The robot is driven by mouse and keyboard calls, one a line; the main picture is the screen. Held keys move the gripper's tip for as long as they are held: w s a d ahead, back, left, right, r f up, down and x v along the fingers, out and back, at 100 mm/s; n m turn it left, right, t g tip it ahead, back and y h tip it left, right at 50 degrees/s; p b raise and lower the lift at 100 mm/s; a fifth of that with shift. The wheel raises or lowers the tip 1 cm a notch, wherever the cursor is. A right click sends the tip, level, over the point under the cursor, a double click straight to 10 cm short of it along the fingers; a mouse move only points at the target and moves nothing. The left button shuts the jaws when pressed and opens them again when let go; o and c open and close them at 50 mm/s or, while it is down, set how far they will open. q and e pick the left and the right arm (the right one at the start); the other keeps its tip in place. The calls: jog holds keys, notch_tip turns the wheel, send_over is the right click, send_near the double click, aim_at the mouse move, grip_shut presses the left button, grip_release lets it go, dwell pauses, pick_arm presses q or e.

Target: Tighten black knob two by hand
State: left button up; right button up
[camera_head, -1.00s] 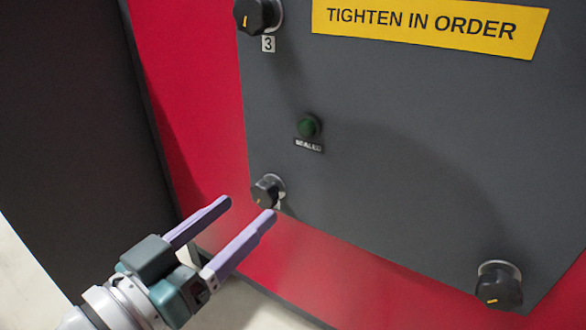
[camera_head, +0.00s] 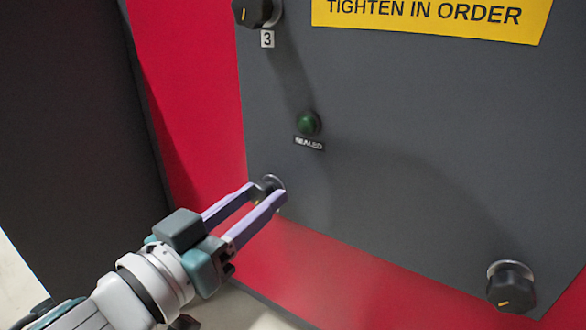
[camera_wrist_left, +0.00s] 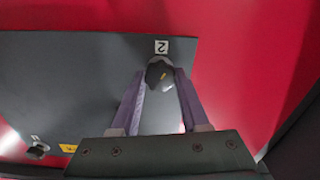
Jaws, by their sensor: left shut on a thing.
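Black knob two (camera_head: 268,184) is at the lower left corner of the grey panel (camera_head: 400,130), mostly covered by my fingers in the head view. In the left wrist view the knob (camera_wrist_left: 158,74) sits between the fingertips, beside a white label reading 2 (camera_wrist_left: 161,47). The knob has a yellow pointer mark. My left gripper (camera_head: 266,192) has its two purple fingers on either side of the knob and is shut on it. My right gripper is not in view.
Knob three (camera_head: 257,12) is at the upper left, and another black knob (camera_head: 510,288) at the lower right. A green SEALED lamp (camera_head: 308,122) sits above knob two. A yellow TIGHTEN IN ORDER sign (camera_head: 430,15) is at the top. A dark wall (camera_head: 70,110) stands at left.

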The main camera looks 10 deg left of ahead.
pick_arm(q)
grip_shut()
jog(key=m, duration=0.2)
jog(key=shift+m+p, duration=0.35)
jog(key=shift+m, duration=0.05)
jog(key=m, duration=0.3)
jog(key=shift+m, duration=0.3)
jog(key=m, duration=0.4)
jog(key=shift+m, duration=0.3)
jog(key=m, duration=0.5)
jog(key=shift+m, duration=0.3)
